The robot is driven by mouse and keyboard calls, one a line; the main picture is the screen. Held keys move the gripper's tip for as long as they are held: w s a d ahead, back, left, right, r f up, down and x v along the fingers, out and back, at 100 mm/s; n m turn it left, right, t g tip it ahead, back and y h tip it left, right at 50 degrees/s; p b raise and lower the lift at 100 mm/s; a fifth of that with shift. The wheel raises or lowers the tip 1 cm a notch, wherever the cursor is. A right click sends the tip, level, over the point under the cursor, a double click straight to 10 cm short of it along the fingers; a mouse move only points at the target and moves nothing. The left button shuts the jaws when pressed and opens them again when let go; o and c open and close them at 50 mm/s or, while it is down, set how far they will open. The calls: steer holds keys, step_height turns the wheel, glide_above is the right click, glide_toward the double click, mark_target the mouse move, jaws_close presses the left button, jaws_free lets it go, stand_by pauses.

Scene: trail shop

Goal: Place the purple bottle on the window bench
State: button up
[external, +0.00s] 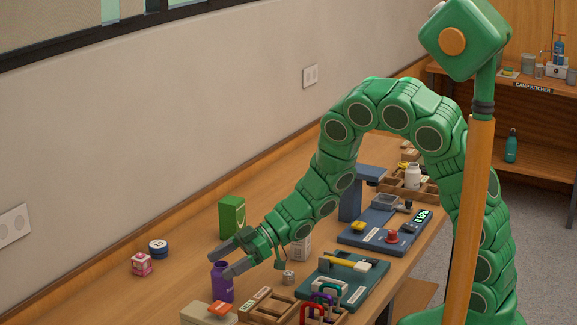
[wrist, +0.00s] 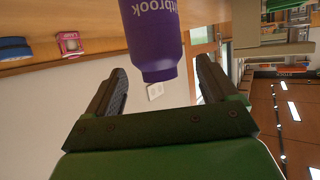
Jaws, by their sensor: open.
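The purple bottle (external: 222,284) stands upright near the front left of the long wooden bench (external: 178,282) along the wall under a window. My green gripper (external: 226,260) is open, with its grey fingers at the bottle's upper part. In the wrist view, the purple bottle (wrist: 158,40) shows white lettering ending in "tbrook". It appears between and beyond the open fingers of my gripper (wrist: 163,75), with gaps on both sides. I cannot tell whether this bench is the window bench; no other bench by a window shows.
A green box (external: 232,216), a blue-and-white round tin (external: 158,248) and a small pink box (external: 141,264) stand near the bottle. Bare wood lies left of the bottle.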

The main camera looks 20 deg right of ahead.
mark_target(215, 281)
steer(key=shift+r, duration=1.65)
steer(key=shift+a, duration=0.2)
steer(key=shift+f, duration=3.05)
steer(key=shift+f+x, duration=0.2)
steer(key=shift+x, duration=0.65)
steer(key=shift+f+x, duration=0.15)
steer(key=shift+x, duration=0.7)
steer(key=shift+d, duration=0.15)
